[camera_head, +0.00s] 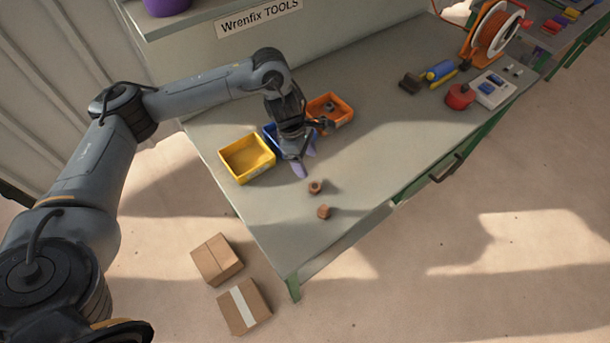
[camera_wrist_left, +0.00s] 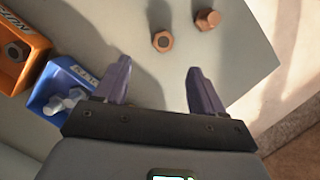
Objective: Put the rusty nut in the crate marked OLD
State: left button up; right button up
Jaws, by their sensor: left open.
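Two rusty brown nuts lie on the bench: one (camera_head: 316,187) just beyond my left gripper, the other (camera_head: 323,211) closer to the bench edge. Both show in the left wrist view, the first nut (camera_wrist_left: 162,41) ahead of the fingers and the second nut (camera_wrist_left: 207,19) farther off. My left gripper (camera_head: 306,161) is open and empty above the bench, its purple fingers (camera_wrist_left: 158,66) apart. A yellow crate (camera_head: 241,178), a blue crate (camera_wrist_left: 53,77) and an orange crate (camera_head: 346,120) stand behind it. I cannot read OLD on any label. My right gripper is out of view.
The orange crate holds a dark nut (camera_wrist_left: 16,52); the blue one holds pale pieces (camera_wrist_left: 62,101). A spool (camera_head: 492,32), red pot (camera_head: 460,96) and blue cylinder (camera_head: 439,71) stand at the far right. Mid-bench is clear. Cardboard boxes (camera_head: 217,260) lie on the floor.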

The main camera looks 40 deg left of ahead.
pick_arm(q)
send_over(315, 186)
jog(key=a, duration=0.2)
jog(key=f, duration=0.4)
jog(key=shift+s+d+f, duration=0.25)
jog(key=shift+s, duration=0.1)
jog(key=shift+w+f, duration=0.1)
jog(key=shift+f, duration=0.5)
jog(key=shift+x, duration=2.45)
jog(key=shift+c, duration=0.3)
grip_shut()
jog(key=shift+r, duration=0.15)
